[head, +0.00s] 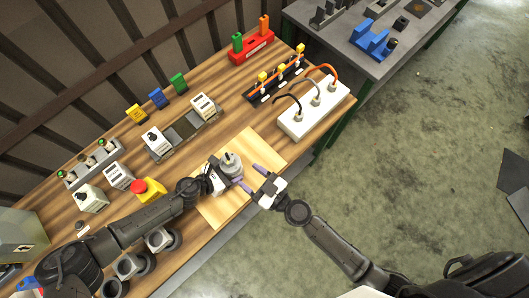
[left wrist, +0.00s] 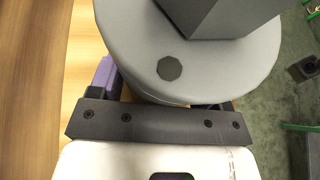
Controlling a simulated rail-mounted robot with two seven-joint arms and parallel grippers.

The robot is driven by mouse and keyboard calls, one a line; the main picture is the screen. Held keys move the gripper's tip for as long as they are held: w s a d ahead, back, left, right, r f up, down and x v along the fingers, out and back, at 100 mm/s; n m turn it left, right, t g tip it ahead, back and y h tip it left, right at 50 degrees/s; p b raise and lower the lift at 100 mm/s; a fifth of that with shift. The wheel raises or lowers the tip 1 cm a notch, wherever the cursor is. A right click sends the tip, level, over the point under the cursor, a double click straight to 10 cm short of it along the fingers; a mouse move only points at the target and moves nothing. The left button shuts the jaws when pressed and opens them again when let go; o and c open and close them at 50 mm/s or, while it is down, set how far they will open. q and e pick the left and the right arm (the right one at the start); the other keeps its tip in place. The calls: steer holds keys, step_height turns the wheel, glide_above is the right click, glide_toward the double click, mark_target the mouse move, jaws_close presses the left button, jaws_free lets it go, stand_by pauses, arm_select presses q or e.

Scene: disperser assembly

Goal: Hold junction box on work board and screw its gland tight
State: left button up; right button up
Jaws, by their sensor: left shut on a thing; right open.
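The light wooden work board (head: 262,148) lies near the front edge of the bench. The grey, rounded junction box (head: 232,161) sits on it, with a small raised part on top. My left gripper (head: 226,174) is shut on the box from the left. In the left wrist view the box (left wrist: 130,45) fills the upper middle, with a dark hexagonal spot and a grey block on top; a purple finger shows beside it. My right gripper (head: 253,178) is open and empty, its purple fingers pointing at the box from the right, apart from it. I cannot make out the gland clearly.
A white power strip (head: 313,113) with cables stands right of the board. Behind are a rail with modules (head: 183,131) and a red holder (head: 251,48). A red emergency button on a yellow base (head: 148,189) is near my left arm. Open floor lies right of the bench.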

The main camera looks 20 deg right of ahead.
steer(key=shift+v, duration=2.4)
steer(key=w+r+n+t+y, duration=0.1)
steer(key=w+r+t+y, duration=0.2)
steer(key=w, duration=1.1)
steer(key=n+g+y, duration=0.6)
steer(key=n+g, duration=0.5)
steer(key=g, duration=0.8)
glide_toward(230, 158)
steer(key=a, duration=1)
steer(key=shift+s+f, duration=0.1)
steer(key=shift+s, duration=0.1)
